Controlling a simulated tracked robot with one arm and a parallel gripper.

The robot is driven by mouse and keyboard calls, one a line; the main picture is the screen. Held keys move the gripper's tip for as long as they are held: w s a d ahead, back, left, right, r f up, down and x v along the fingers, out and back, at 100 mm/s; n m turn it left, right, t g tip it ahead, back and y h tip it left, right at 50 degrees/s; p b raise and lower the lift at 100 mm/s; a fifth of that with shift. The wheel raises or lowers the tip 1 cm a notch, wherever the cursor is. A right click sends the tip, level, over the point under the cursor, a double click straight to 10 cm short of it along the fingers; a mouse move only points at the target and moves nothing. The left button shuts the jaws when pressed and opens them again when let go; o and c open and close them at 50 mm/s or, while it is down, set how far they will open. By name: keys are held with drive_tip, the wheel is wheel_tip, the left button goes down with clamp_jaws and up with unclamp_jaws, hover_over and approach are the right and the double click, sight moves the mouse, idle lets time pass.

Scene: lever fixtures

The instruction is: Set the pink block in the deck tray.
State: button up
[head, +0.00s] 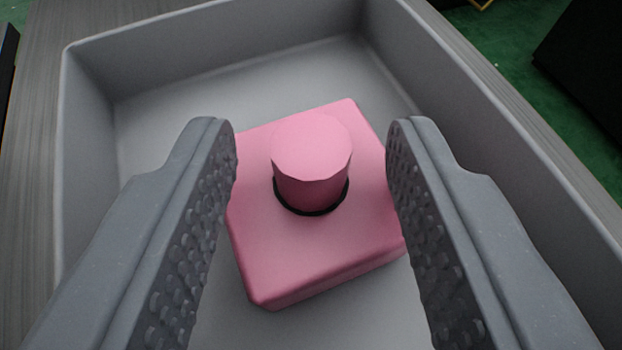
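The pink block (290,245) is a flat square piece with a round pink knob (312,160) on top and a dark ring at the knob's base. It lies inside the grey tray (85,180), turned at an angle to the tray walls. My gripper (311,140) is open above the block, with one finger on each side of the knob. There is clear space between each finger and the knob. The fingers hide parts of the block's left and right edges and the near part of the tray.
The tray walls rise around the block, with bare tray floor behind and to the left of it. A grey wood-grain surface (35,150) lies outside the tray. Green floor (515,50) and a dark object (590,85) show at the upper right.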

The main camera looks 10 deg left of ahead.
idle(0.4)
drive_tip(key=shift+s+r, duration=0.1)
drive_tip(key=shift+r, duration=0.05)
drive_tip(key=p+v, duration=0.5)
drive_tip(key=v, duration=0.6)
drive_tip(key=shift+s+p, duration=0.35)
drive_tip(key=shift+r, duration=0.15)
